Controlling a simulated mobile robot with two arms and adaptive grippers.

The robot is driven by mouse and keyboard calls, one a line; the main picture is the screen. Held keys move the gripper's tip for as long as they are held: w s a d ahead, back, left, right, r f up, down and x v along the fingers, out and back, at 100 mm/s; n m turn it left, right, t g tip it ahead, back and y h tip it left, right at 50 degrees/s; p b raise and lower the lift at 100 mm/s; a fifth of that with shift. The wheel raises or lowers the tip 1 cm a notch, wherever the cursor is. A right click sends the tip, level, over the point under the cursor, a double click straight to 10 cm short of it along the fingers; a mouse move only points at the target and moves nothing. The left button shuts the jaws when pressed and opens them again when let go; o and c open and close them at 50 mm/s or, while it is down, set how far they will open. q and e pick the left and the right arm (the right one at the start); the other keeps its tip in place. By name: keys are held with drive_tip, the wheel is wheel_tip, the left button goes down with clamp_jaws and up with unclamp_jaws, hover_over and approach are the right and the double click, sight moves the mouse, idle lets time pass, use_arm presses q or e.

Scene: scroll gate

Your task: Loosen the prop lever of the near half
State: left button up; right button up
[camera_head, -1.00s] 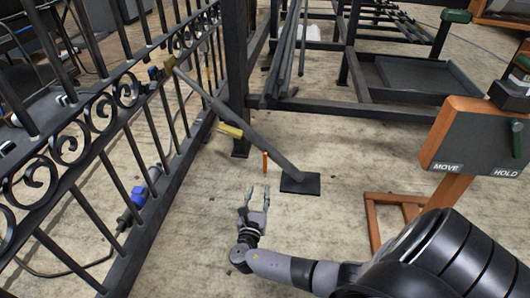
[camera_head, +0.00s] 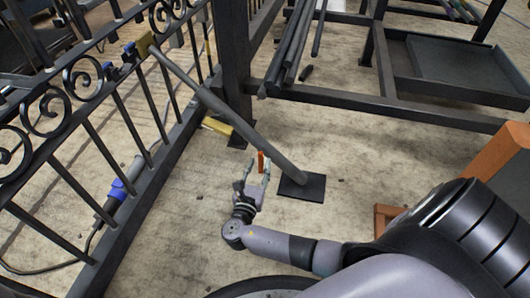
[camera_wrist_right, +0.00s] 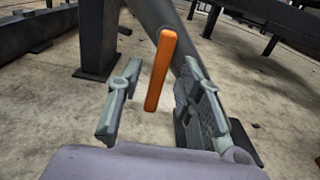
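The prop is a dark grey slanted tube (camera_head: 215,103) running from the scroll gate (camera_head: 82,80) down to a square black foot plate (camera_head: 302,186) on the floor. Its orange lever (camera_head: 261,160) stands near the tube's lower end; it also shows in the right wrist view (camera_wrist_right: 161,72). My right gripper (camera_head: 257,170) is open, with the lever between its two fingers in the picture. In the right wrist view the fingers (camera_wrist_right: 160,105) stand apart on either side of the lever, with gaps showing. My left gripper is not in view.
A yellow block (camera_head: 217,126) lies by the gate's foot. A black rack with bars (camera_head: 430,115) stands behind. An orange stand (camera_head: 500,150) is at the right edge. A blue-and-grey power tool (camera_head: 117,190) with a cable lies at left. Bare floor surrounds the foot plate.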

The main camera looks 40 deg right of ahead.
drive_tip(key=shift+w+d, duration=0.15)
drive_tip(key=shift+d, duration=0.05)
clamp_jaws()
idle(0.5)
drive_tip(key=shift+r, duration=0.1)
